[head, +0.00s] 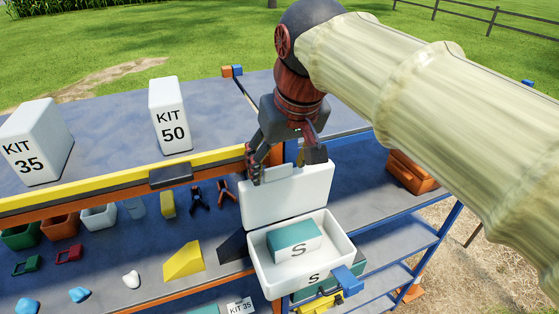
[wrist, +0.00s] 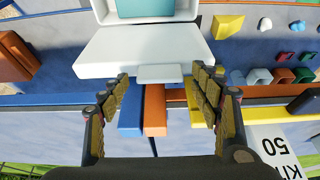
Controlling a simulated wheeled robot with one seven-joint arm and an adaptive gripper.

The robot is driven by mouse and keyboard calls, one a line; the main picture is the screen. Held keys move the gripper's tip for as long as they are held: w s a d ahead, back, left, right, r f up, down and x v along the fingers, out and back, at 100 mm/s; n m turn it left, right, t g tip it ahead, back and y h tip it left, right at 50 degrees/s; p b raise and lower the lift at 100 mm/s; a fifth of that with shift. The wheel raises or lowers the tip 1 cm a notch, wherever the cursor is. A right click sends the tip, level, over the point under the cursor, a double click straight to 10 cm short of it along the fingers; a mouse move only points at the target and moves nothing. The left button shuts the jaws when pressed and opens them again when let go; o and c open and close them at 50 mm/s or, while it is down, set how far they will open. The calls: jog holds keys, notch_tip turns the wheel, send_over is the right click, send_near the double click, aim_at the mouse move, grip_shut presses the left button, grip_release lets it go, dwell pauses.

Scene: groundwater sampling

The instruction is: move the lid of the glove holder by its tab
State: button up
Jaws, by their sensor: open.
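The glove holder is a white box (head: 262,268) marked S in the head view, with a teal block marked S (head: 293,240) inside. Its white lid (head: 287,198) stands raised at the back edge, so the box is open. The lid (wrist: 140,52) also shows in the wrist view, with its pale tab (wrist: 160,74) at the near edge. My gripper (head: 286,164) is at the lid's upper edge, its fingers apart. In the wrist view my gripper (wrist: 161,76) has one finger on each side of the tab, with gaps; no contact shows.
White blocks KIT 35 (head: 37,142) and KIT 50 (head: 170,115) stand on the upper shelf. A yellow wedge (head: 184,261) and a dark wedge (head: 234,246) are left of the holder. An orange box (head: 412,172) is to the right. Blue, orange and yellow bars pass beneath my fingers.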

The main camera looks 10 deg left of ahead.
jog(key=shift+s, duration=0.1)
jog(key=shift+c, duration=0.2)
grip_shut()
dwell(0.7)
